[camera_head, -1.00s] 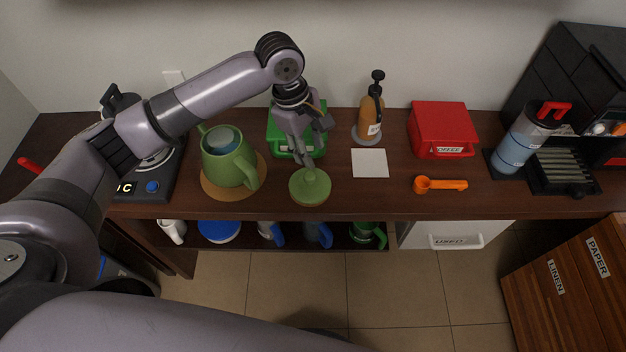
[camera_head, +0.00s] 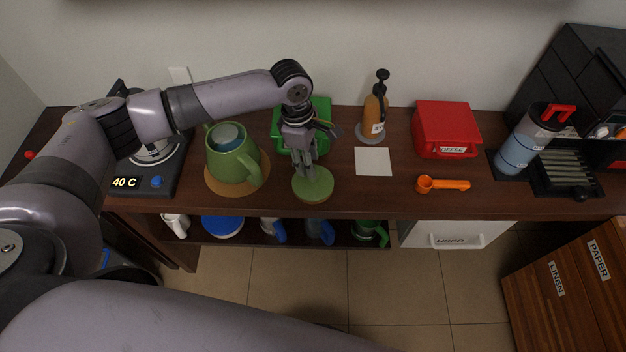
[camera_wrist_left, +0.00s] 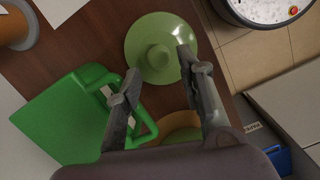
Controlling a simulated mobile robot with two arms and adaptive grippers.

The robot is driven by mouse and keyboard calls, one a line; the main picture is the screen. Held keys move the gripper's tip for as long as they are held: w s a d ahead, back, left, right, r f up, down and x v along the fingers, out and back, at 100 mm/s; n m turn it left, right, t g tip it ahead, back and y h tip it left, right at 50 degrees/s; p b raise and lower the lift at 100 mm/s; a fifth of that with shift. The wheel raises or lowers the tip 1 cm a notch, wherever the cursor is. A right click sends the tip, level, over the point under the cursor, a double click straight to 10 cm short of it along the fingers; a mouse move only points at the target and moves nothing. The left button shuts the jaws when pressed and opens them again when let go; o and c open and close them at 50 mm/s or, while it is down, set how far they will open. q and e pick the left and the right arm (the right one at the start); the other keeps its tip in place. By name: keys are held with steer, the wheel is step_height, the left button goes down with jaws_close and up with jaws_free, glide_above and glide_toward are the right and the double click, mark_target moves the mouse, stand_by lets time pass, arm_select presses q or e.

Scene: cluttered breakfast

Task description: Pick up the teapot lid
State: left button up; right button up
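The teapot lid (camera_head: 314,189) is a flat green disc with a round knob, lying near the front edge of the counter. It also shows in the left wrist view (camera_wrist_left: 152,28). My left gripper (camera_head: 308,170) is over the lid, pointing down. In the left wrist view its fingers (camera_wrist_left: 159,64) are apart, with the lid's knob (camera_wrist_left: 158,56) between the tips; I cannot tell whether they touch it. The green teapot (camera_head: 230,165) stands open on a round cork mat (camera_head: 212,187), left of the lid. My right gripper is not in view.
A green box (camera_head: 322,112) stands close behind my left gripper. A brown press bottle (camera_head: 373,115), white square (camera_head: 373,162), orange scoop (camera_head: 443,184) and red coffee box (camera_head: 446,128) are to the right. A heater (camera_head: 140,178) reading 40 C is left.

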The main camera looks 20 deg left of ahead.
arm_select(q)
steer(key=shift+d+f+p, duration=0.15)
steer(key=shift+d+f, duration=0.05)
steer(key=shift+f, duration=1.2)
steer(key=shift+d+f+p, duration=0.15)
steer(key=shift+d+f, duration=0.05)
steer(key=shift+f, duration=1.15)
steer(key=shift+c, duration=0.2)
jaws_close()
